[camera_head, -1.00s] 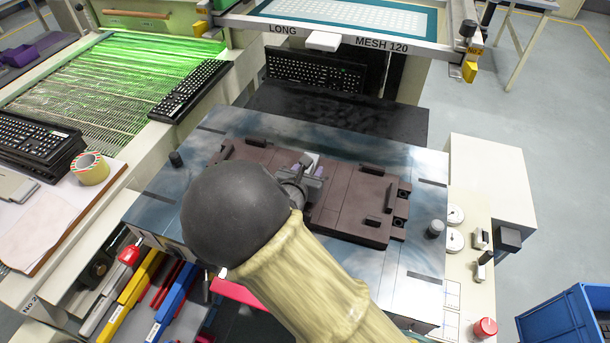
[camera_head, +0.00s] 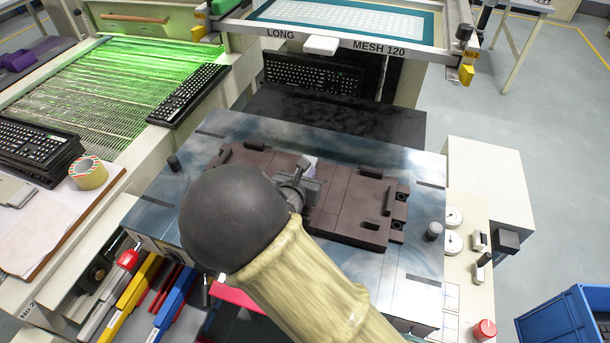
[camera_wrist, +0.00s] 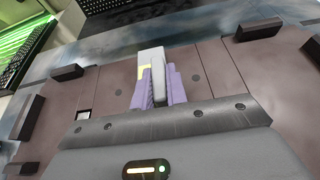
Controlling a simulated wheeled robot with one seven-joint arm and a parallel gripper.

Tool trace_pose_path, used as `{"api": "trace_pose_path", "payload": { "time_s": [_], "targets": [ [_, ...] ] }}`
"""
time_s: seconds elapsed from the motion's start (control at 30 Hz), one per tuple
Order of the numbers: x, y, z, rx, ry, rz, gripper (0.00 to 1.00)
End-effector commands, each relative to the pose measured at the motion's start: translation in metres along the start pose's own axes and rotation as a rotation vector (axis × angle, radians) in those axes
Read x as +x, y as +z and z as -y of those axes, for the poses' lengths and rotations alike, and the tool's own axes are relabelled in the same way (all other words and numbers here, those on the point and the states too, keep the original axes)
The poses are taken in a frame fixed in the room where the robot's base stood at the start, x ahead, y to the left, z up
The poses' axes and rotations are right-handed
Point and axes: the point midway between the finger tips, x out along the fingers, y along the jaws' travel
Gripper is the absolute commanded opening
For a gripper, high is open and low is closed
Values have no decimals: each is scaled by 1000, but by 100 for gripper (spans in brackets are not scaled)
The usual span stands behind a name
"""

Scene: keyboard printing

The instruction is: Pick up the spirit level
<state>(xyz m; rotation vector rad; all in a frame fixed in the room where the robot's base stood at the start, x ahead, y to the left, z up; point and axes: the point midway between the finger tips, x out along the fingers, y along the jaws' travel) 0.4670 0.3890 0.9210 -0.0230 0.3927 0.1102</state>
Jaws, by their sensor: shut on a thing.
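My gripper (camera_wrist: 158,92) has two purple finger pads, which show in the wrist view closed on a narrow pale grey block with a small yellow patch, seemingly the spirit level (camera_wrist: 151,58). The block stands up between the pads over the brown fixture plate (camera_wrist: 112,85). I cannot tell whether it touches the plate. In the head view my gripper (camera_head: 307,184) is over the middle of the brown plate (camera_head: 345,205), and my own arm hides much of it. Only a small pale bit shows at the fingers there.
The plate lies on a blue-grey metal table (camera_head: 215,150) with dark knobs and raised blocks. A screen frame (camera_head: 350,42) overhangs the back, with a keyboard (camera_head: 315,75) beneath it. A green-lit conveyor (camera_head: 110,95) is at left, and a blue crate (camera_head: 565,320) at lower right.

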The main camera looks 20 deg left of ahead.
Motion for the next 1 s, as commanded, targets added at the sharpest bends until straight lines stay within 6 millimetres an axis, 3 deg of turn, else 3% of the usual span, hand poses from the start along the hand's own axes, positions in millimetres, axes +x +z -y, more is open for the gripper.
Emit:
{"api": "trace_pose_path", "payload": {
  "time_s": [0.17, 0.53, 0.7, 1.0],
  "targets": [
    [-8, 19, -1, 5, 2, 2, 0],
    [-34, 81, 0, 5, 2, 2, 0],
    [-38, 90, 0, 2, 1, 1, 0],
    [-37, 90, 0, 1, 0, 1, 0]
  ]
}}
